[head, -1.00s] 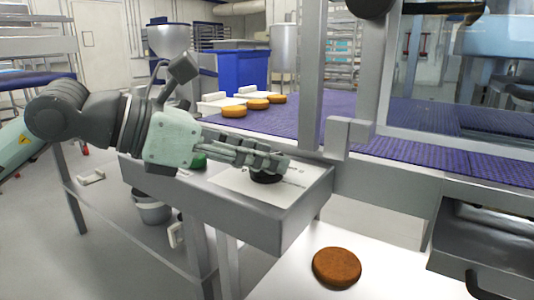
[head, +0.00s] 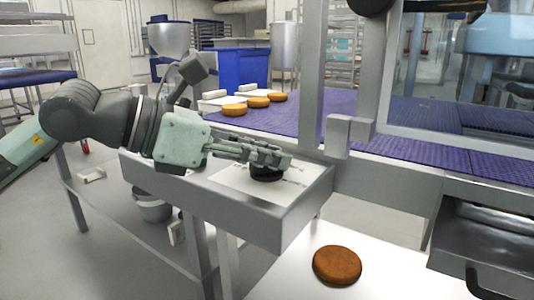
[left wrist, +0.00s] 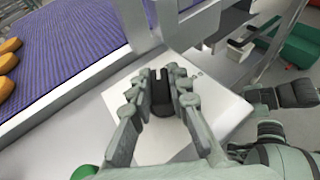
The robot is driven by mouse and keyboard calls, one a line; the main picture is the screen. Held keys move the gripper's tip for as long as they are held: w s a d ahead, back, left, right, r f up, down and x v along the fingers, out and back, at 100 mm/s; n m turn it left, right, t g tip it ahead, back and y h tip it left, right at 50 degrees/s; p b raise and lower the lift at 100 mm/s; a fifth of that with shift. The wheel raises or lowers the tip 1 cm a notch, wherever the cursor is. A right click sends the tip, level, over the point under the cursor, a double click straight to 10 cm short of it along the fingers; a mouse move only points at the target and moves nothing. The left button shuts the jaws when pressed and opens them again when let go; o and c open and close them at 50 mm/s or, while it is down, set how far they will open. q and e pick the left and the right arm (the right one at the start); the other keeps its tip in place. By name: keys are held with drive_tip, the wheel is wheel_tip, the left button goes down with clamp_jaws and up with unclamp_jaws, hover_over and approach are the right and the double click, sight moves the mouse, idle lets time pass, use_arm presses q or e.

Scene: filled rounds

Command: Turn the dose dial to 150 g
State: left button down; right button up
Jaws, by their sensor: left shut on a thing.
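The dose dial (head: 267,173) is a black round knob on a light scale plate (head: 238,183) on top of a grey metal box. My left gripper (head: 279,160) is at the dial, reaching in from the left. In the left wrist view its fingers (left wrist: 163,99) are closed on either side of the black dial (left wrist: 164,86) and grip it. The dial's raised grip stands between the fingertips. The marks on the plate are too small to read, and the gripper covers part of them, so I cannot tell the setting.
A purple conveyor belt (head: 330,103) runs behind the box, with several orange-brown rounds (head: 257,102) on its left part. A brown round (head: 337,265) lies on the white surface below. A metal post (head: 312,75) stands close behind the dial.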

use_arm(q)
drive_tip(key=shift+m+h, duration=0.3)
drive_tip(key=m+g+h, duration=0.1)
drive_tip(key=m+g, duration=0.2)
drive_tip(key=g, duration=0.1)
drive_tip(key=shift+w+r+m+g, duration=0.1)
drive_tip(key=shift+m+g, duration=0.3)
drive_tip(key=m+g, duration=0.2)
drive_tip(key=g, duration=0.1)
drive_tip(key=shift+m, duration=0.4)
drive_tip(key=shift+m+g+y, duration=0.3)
drive_tip(key=shift+m+g, duration=0.5)
drive_tip(key=shift+g, duration=0.3)
drive_tip(key=shift+m+g+y, duration=0.5)
drive_tip(key=shift+m+g, duration=0.5)
drive_tip(key=shift+g, duration=0.1)
drive_tip(key=shift+m+g+y, duration=0.5)
drive_tip(key=shift+m+g, duration=0.1)
drive_tip(key=shift+m, duration=0.1)
use_arm(e)
drive_tip(key=shift+s+d+f+g+h, duration=0.35)
drive_tip(key=shift+d+f+g, duration=0.2)
drive_tip(key=shift+f, duration=0.2)
